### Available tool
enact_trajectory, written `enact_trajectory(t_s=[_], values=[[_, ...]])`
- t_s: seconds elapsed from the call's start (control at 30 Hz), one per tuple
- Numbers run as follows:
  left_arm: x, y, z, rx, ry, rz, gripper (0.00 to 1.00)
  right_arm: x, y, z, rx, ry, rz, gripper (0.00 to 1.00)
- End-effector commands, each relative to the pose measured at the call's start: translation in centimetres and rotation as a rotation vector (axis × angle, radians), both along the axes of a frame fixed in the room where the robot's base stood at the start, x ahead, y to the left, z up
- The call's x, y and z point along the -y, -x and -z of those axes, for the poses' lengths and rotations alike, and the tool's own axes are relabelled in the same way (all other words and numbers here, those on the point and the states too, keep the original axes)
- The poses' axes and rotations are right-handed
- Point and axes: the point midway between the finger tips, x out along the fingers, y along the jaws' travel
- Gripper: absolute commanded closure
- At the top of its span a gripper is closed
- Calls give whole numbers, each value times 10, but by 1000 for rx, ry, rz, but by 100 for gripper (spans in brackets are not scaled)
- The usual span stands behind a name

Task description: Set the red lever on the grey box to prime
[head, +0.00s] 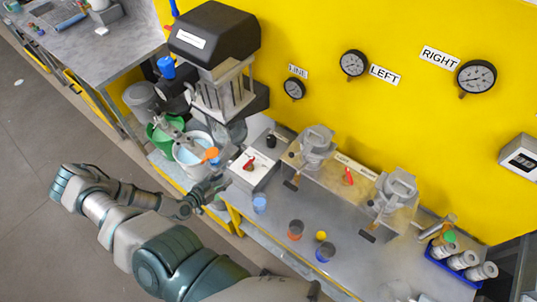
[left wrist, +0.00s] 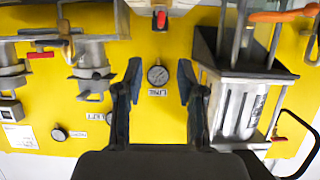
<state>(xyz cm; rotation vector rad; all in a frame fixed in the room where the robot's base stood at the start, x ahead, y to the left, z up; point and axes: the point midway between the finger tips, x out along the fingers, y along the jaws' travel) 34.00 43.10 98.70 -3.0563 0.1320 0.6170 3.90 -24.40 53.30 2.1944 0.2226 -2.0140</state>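The grey box (head: 256,172) has a pale top with a red lever (head: 249,163) and a black knob. It stands at the left end of the metal bench. My left gripper (head: 214,187) is just left of the box in the head view, apart from the lever. In the left wrist view my left gripper (left wrist: 160,78) is open, its two dark fingers spread with nothing between them. A red lever on a pale plate (left wrist: 160,20) shows at the top edge there, beyond the fingertips; it appears to be the same lever. My right gripper is not in view.
A drum agitator machine (head: 220,80) with buckets stands behind and left of the box. Another red lever (head: 348,176) sits between two grey clamps on the bench. Gauges hang on the yellow wall (head: 310,30).

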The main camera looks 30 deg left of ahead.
Motion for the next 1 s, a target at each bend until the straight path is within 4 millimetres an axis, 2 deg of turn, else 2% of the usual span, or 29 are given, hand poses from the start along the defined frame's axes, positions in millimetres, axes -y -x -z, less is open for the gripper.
enact_trajectory(t_s=[0.17, 0.37, 0.8, 1.0], values=[[2, -18, 10, 2, 4, -6, 61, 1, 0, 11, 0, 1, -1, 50], [6, -59, 25, 5, 7, -5, 61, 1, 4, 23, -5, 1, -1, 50], [14, -136, 55, 1, 3, -2, 61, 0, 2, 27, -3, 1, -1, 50], [13, -156, 66, -2, 3, -3, 61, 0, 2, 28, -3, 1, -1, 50]])
